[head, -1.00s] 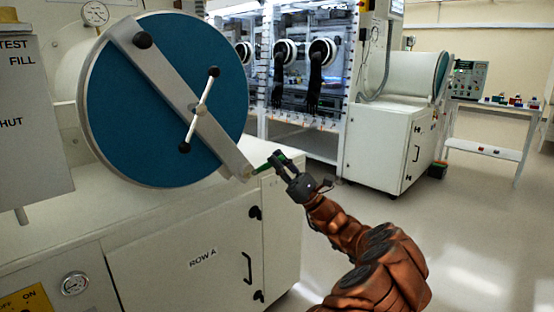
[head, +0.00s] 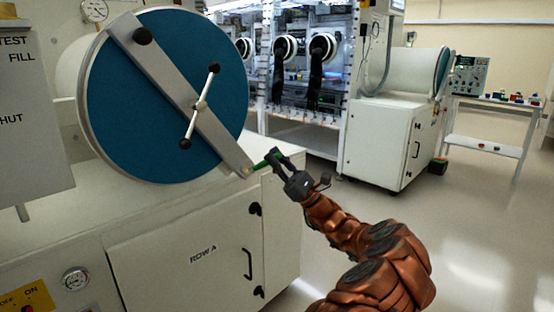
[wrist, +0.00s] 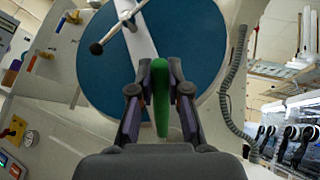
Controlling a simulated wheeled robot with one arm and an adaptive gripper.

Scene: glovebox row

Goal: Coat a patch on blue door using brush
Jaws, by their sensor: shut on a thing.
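The blue door (head: 125,110) is a large round blue disc with a pale rim at the left of the head view. A grey diagonal bar and a handle with black knobs cross its face. It also fills the upper middle of the wrist view (wrist: 95,65). My gripper (head: 279,160) is to the lower right of the door, shut on the green handle of the brush (head: 268,160). The green handle also shows between the fingers in the wrist view (wrist: 160,95). The brush points left toward the bar's lower end; whether its tip touches anything is unclear.
A white cabinet marked ROW A (head: 190,240) stands below the door. A glovebox with black gloves (head: 318,75) and a second white cabinet (head: 388,140) stand behind. A side table (head: 488,149) holds small items at the right. The floor at right is clear.

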